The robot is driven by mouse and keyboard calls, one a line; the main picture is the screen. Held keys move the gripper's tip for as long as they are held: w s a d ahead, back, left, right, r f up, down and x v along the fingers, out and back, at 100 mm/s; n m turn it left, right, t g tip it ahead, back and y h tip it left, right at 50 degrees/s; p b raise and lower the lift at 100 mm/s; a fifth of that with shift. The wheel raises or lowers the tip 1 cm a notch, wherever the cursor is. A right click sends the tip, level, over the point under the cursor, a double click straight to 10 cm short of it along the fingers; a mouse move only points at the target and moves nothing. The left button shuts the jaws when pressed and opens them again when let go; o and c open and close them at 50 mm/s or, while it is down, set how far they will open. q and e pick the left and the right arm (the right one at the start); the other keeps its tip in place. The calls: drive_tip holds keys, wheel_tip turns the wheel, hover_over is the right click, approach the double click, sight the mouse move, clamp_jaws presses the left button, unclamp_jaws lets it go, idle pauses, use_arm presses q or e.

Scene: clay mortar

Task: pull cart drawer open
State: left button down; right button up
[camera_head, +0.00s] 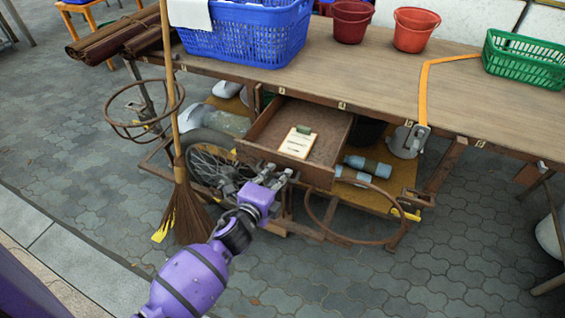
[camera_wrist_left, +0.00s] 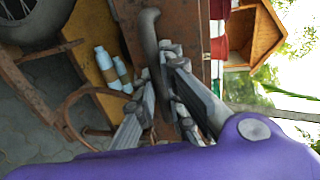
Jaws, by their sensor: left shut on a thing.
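The brown cart drawer (camera_head: 315,177) is pulled out from under the cart's tabletop, and its inside shows from above. A clipboard (camera_head: 298,143) with paper lies in it. My left gripper (camera_head: 268,181) is at the drawer's front face. In the left wrist view, my left gripper's grey fingers (camera_wrist_left: 168,105) are shut around a dark curved handle (camera_wrist_left: 150,35) on the brown front. My right gripper is in neither view.
A broom (camera_head: 184,205) leans against the cart beside my left arm. A rusty ring (camera_head: 352,238) sticks out below the drawer at right. Bottles (camera_head: 367,166) lie on the lower shelf. Baskets and red buckets (camera_head: 350,22) stand on the tabletop (camera_head: 375,75). The paving in front is clear.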

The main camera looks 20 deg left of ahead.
use_arm(q)
drive_tip(key=shift+f+v, duration=0.25)
drive_tip(key=shift+v, duration=0.9)
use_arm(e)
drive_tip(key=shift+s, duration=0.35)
use_arm(q)
drive_tip(key=shift+s, duration=0.1)
drive_tip(key=c, duration=1.8)
unclamp_jaws()
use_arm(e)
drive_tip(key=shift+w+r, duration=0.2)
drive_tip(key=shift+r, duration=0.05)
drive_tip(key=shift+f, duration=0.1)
use_arm(q)
drive_tip(key=v, duration=1.2)
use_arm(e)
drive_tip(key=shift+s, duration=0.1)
